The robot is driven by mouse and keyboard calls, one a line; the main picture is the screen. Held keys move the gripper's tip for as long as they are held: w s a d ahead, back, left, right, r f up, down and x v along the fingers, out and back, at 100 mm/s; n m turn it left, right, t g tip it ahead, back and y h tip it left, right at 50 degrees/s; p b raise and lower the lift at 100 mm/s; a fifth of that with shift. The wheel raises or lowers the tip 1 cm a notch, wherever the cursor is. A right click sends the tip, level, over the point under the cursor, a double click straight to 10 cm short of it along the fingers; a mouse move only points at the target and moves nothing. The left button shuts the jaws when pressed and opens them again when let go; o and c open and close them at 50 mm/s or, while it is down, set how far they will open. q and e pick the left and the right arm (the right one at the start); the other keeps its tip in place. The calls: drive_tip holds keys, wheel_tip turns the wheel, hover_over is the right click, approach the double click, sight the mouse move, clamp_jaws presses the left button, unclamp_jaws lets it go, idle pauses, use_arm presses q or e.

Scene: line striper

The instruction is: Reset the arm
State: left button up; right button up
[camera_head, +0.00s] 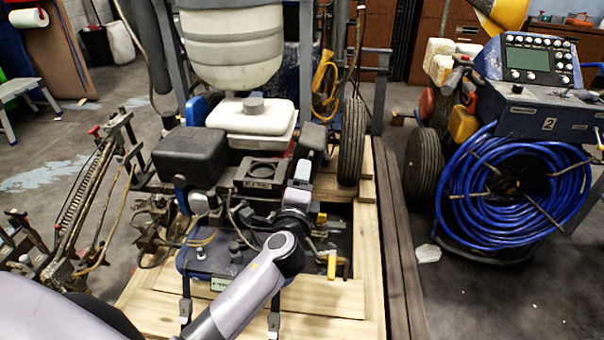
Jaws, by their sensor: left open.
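My left arm comes in from the bottom left and bends upward at the elbow. My left gripper (308,150) is at the far end of it, in front of the line striper's engine and just right of its white tank (252,120). The gripper is open, small and dark against the machine; I see nothing held in it. I cannot tell whether it touches the machine. The line striper (190,157) stands on a wooden pallet (330,325). My right gripper is not in view.
A blue hose reel (520,190) stands at the right, under a control panel (538,60). Black wheels (352,140) flank the gap. A spring-and-rod assembly (85,195) stands at the left. Grey floor shows at the far left and lower right.

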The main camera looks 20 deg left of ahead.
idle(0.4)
use_arm(q)
drive_tip(key=s+d+f+n+g+h, duration=0.35)
drive_tip(key=s+f+n, duration=0.25)
drive_tip(key=s+f, duration=0.7)
drive_tip(key=s+d+f+n+g+h, duration=0.2)
drive_tip(key=s+n+h, duration=0.15)
drive_tip(key=s, duration=0.35)
drive_tip(key=s+d+f+n+g+h, duration=0.1)
drive_tip(key=s+f+n+h, duration=0.1)
drive_tip(key=s+n, duration=0.4)
wheel_tip(320, 180, up, 16)
drive_tip(key=s+a+m+y+p, duration=0.1)
drive_tip(key=s+p, duration=0.1)
drive_tip(key=p, duration=1.7)
drive_tip(key=shift+a+f+p, duration=0.2)
drive_tip(key=shift+a+p, duration=0.1)
drive_tip(key=shift+a, duration=0.1)
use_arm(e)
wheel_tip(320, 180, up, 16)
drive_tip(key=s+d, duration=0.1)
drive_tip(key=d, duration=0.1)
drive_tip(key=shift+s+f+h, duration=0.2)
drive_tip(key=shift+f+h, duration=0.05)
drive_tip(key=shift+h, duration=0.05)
use_arm(q)
drive_tip(key=shift+m, duration=0.25)
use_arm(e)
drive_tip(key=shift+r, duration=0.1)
